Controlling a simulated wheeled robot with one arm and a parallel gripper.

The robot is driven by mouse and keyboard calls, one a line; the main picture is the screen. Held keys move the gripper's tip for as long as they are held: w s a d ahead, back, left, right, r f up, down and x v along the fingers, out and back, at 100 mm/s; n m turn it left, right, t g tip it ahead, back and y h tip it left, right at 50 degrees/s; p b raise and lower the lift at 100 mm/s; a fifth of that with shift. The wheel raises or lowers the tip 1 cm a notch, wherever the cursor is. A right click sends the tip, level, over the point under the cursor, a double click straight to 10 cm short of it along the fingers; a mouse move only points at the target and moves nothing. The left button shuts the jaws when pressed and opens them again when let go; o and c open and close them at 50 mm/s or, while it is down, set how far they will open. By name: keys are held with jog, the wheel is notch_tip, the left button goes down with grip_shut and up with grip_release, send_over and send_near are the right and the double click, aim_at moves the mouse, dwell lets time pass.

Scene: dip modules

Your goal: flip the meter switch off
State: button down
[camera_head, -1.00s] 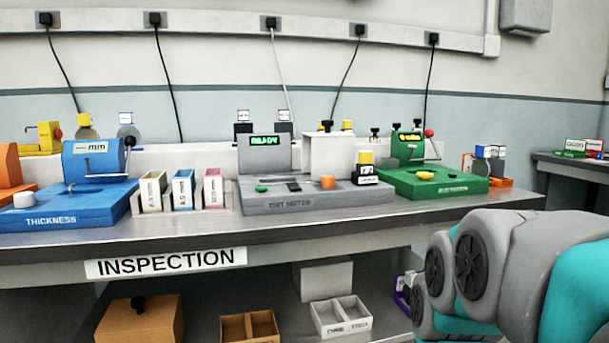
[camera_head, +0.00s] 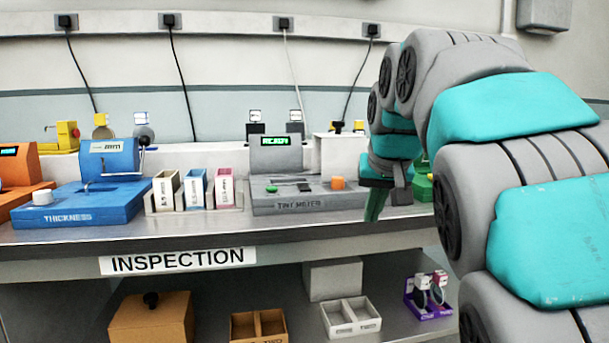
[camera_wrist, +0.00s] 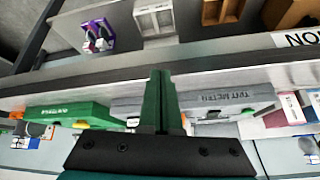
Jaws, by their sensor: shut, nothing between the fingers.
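The grey tint meter (camera_head: 278,205) stands on the inspection bench with a lit green display (camera_head: 275,141). Its base carries a green button (camera_head: 272,189), a small dark part (camera_head: 303,187) that may be the switch, and an orange block (camera_head: 338,183). In the wrist view the meter's lettered front (camera_wrist: 240,98) appears upside down, right of the fingers. My gripper (camera_head: 373,208) points down at the meter's right end, its green fingers shut and empty. The fingers also show in the wrist view (camera_wrist: 161,82). My arm hides the meter's right end.
A blue thickness gauge (camera_head: 75,208) stands left, with a tray of coloured boxes (camera_head: 194,203) between it and the meter. A green station (camera_head: 423,188) is mostly hidden behind my arm. Below, the shelf holds a grey divided tray (camera_head: 350,318) and a purple holder (camera_head: 428,303).

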jog(key=w+a+r+n+t+y, duration=0.1)
jog(key=w+a+r, duration=0.1)
jog(key=a+r, duration=0.3)
jog(key=w+a+r+n+t+y, duration=0.1)
jog(key=w+a+r+n+t, duration=0.1)
jog(key=a+r, duration=0.4)
notch_tip(320, 180, up, 2)
jog(key=shift+w+r, duration=0.25)
jog(key=shift+w, duration=0.55)
jog(key=shift+w+a+f, duration=0.1)
send_over(303, 187)
jog(key=f, duration=0.6)
jog(key=shift+s+f, duration=0.3)
jog(key=shift+f, duration=0.05)
jog(key=shift+w+f+b, duration=0.1)
jog(key=shift+f+b, duration=0.3)
jog(key=shift+f, duration=1.15)
jog(key=shift+w+p, duration=0.1)
jog(key=shift+p, duration=0.3)
